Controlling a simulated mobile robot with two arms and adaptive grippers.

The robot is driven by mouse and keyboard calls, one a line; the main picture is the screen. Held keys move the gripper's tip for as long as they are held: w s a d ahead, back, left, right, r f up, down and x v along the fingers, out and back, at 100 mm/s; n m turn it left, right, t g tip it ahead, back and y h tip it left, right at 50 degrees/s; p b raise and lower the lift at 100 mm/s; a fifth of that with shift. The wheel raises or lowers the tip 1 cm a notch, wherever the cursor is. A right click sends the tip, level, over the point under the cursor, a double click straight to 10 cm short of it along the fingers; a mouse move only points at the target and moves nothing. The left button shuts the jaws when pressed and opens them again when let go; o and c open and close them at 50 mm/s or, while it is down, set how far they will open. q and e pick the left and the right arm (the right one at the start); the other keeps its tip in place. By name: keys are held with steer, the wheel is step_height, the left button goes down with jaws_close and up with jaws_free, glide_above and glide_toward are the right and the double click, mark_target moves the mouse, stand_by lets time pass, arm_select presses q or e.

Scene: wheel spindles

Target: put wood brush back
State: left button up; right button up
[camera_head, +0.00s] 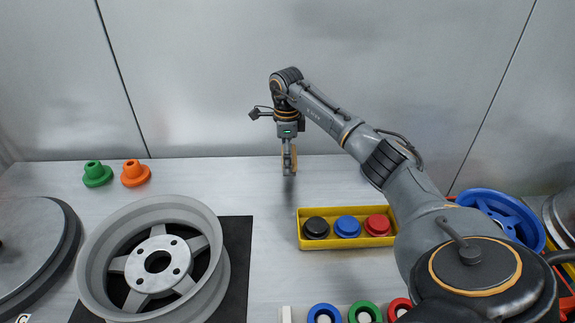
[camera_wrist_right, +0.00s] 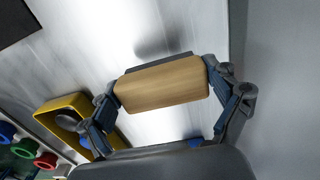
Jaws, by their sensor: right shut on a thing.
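My right gripper (camera_head: 289,165) hangs down at the back middle of the table, close to the rear wall. In the right wrist view the same gripper (camera_wrist_right: 162,92) is shut on the wood brush (camera_wrist_right: 165,84), with a finger at each end of its tan block. A dark strip shows along one long edge of the block. In the head view the brush (camera_head: 294,158) is mostly hidden by the gripper, and it appears held above the tabletop. A dark shadow lies below it in the wrist view. My left gripper is not in view.
A yellow tray (camera_head: 302,243) holds black, blue and red knobs. A grey wheel (camera_head: 88,265) sits on a black mat (camera_head: 237,270) at front left. Green (camera_head: 97,174) and orange (camera_head: 135,173) pieces stand at back left. A blue wheel (camera_head: 512,211) is at right. The back middle is clear.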

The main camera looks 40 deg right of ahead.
steer(key=shift+w+d+f, duration=0.1)
steer(key=shift+d+f, duration=0.05)
steer(key=shift+f, duration=0.1)
steer(key=shift+d+f+p, duration=0.1)
steer(key=shift+f+p, duration=0.2)
steer(key=shift+f, duration=1.25)
steer(key=shift+f, duration=0.15)
steer(key=o, duration=0.9)
steer(key=shift+c, duration=0.2)
step_height(320, 180, up, 12)
steer(key=shift+r+b, duration=0.2)
steer(key=shift+b, duration=0.2)
steer(key=shift+f, duration=0.1)
